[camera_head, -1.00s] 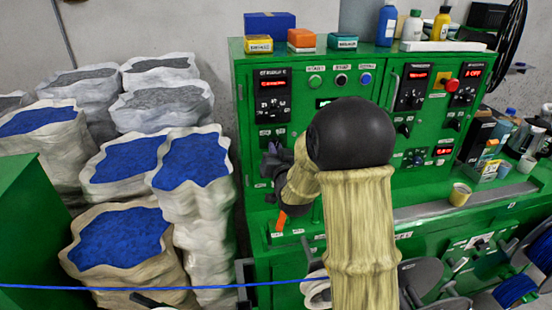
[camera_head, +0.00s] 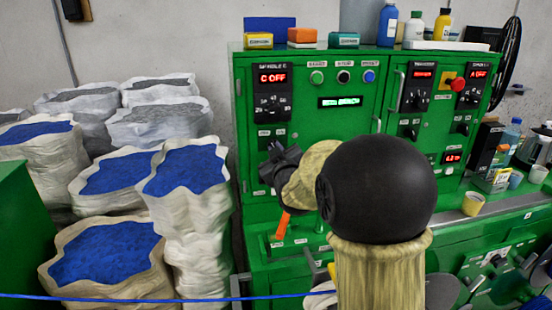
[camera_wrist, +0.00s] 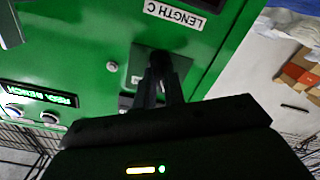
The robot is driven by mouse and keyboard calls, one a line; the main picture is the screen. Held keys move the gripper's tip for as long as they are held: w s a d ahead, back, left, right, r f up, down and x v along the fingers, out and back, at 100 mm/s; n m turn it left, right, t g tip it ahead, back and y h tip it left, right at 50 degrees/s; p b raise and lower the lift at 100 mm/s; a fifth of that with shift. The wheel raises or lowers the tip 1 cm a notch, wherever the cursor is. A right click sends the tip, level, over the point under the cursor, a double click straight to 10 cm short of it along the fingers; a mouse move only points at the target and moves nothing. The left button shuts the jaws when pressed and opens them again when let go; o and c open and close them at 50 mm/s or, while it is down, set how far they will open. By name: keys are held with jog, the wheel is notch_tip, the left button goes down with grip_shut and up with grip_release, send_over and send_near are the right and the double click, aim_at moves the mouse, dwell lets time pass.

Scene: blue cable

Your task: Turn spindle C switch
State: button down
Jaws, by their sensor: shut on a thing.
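The spindle C panel (camera_head: 272,93) is a black plate at the upper left of the green cabinet, with a red display reading "C OFF" and a dial below. My gripper (camera_head: 270,172) is at the cabinet face just under this panel, partly hidden by my own wrist. In the wrist view my gripper (camera_wrist: 165,98) has its fingers close together on a dark switch knob (camera_wrist: 162,65) on the green face. The fingers cover most of the knob, so its angle is hard to tell.
An orange lever (camera_head: 282,225) sticks out below my gripper. A green-lit display (camera_head: 340,102) and round buttons are to the right. White sacks of blue pellets (camera_head: 105,255) stand left. A blue cable (camera_head: 130,297) crosses in front. My arm covers the cabinet's middle.

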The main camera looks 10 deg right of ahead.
dwell(0.3)
jog(key=c, duration=1.5)
grip_release()
jog(key=shift+s, duration=0.1)
jog(key=s+b, duration=0.3)
jog(key=s, duration=1.4)
jog(key=shift+s+b, duration=0.1)
jog(key=shift+b, duration=0.2)
